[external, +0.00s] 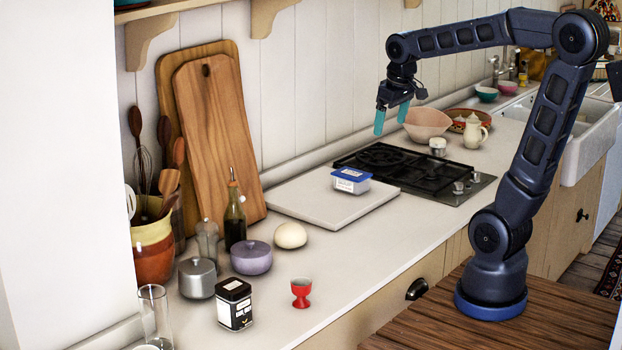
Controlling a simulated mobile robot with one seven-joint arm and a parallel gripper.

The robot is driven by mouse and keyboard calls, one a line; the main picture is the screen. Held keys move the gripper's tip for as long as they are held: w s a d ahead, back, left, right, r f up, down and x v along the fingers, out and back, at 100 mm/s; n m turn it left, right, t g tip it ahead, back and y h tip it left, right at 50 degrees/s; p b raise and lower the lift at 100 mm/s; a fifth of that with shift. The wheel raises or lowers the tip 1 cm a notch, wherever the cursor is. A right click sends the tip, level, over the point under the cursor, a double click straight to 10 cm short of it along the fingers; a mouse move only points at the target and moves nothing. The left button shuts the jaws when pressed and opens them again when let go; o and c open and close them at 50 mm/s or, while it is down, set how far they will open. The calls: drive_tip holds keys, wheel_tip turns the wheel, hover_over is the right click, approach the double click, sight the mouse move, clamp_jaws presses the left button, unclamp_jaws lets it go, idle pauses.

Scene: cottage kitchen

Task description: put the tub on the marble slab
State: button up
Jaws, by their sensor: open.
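The tub (351,181) is a small clear-and-white container with a blue lid. It rests upright on the marble slab (318,209), near the slab's right side, beside the hob. The slab is a pale flat board on the counter. My gripper (391,120) has teal fingertips and points downward. It is open and empty, raised above the counter over the hob's far side, apart from the tub and up to its right in the picture.
A black gas hob (420,172) adjoins the slab. Behind it stand a pink bowl (427,122), a small jar (438,147) and a cream jug (475,131). An oil bottle (235,213), an egg-like white item (290,235) and a red egg cup (301,292) stand left and in front.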

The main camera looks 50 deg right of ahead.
drive_tip(key=s+a+f+t, duration=0.2)
drive_tip(key=s+a, duration=0.1)
drive_tip(key=s, duration=0.9)
drive_tip(key=shift+a+y, duration=0.25)
drive_tip(key=shift+y, duration=0.05)
